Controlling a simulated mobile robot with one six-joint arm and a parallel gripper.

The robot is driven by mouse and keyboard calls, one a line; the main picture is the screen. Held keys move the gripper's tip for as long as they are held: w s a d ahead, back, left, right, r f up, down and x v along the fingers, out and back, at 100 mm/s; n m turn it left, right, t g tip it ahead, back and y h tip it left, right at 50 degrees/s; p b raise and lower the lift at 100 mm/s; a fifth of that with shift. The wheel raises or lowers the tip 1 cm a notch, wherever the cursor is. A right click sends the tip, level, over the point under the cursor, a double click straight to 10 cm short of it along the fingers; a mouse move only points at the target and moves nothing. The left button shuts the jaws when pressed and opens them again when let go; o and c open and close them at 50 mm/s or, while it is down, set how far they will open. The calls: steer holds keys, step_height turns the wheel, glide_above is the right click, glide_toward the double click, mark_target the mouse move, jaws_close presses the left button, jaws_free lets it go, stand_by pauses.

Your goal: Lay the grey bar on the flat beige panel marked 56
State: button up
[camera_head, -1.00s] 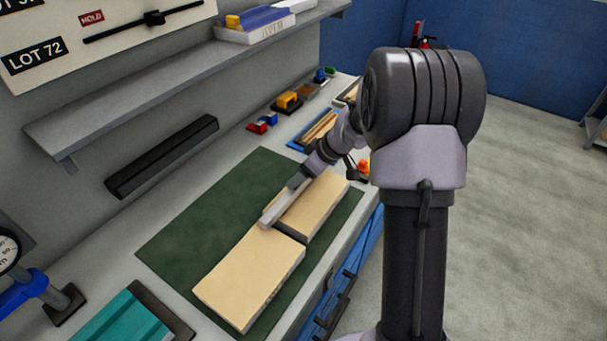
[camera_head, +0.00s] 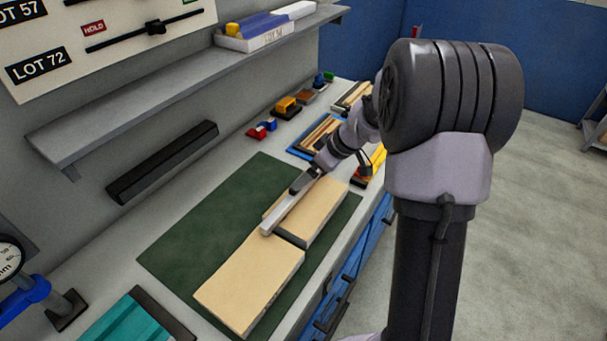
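The light grey bar (camera_head: 281,214) slants above the beige panels, over the left edge of the farther one, and its lower end is near the gap between them. My gripper (camera_head: 303,183) is at the bar's upper end and appears shut on it. The fingers are small and partly hidden by the wrist. Two flat beige panels, a nearer one (camera_head: 248,284) and a farther one (camera_head: 317,213), lie end to end on the green mat (camera_head: 195,233). No 56 is readable on either. Whether the bar touches a panel cannot be told.
A teal ribbed block (camera_head: 120,325) and a dial gauge stand (camera_head: 40,295) are at the near left. Blue trays (camera_head: 314,137) and small coloured parts lie at the far end of the bench. A grey shelf (camera_head: 180,90) overhangs the back. The mat's left part is clear.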

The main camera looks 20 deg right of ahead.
steer(key=a+p+v, duration=0.1)
steer(key=v, duration=0.6)
steer(key=s+a+r+m, duration=0.3)
steer(key=s+a+r, duration=0.3)
steer(key=a+r, duration=0.15)
steer(key=s+a+r+m+h, duration=0.1)
steer(key=s+a+r+m, duration=0.25)
steer(key=s+a, duration=0.65)
steer(key=s+f+m+b, duration=0.3)
steer(key=s+f+m, duration=0.1)
steer(key=s, duration=0.5)
steer(key=shift+s+a+f+h+b, duration=0.25)
steer(key=shift+a+f+h+b, duration=0.05)
steer(key=shift+f, duration=0.2)
steer(key=shift+m, duration=0.25)
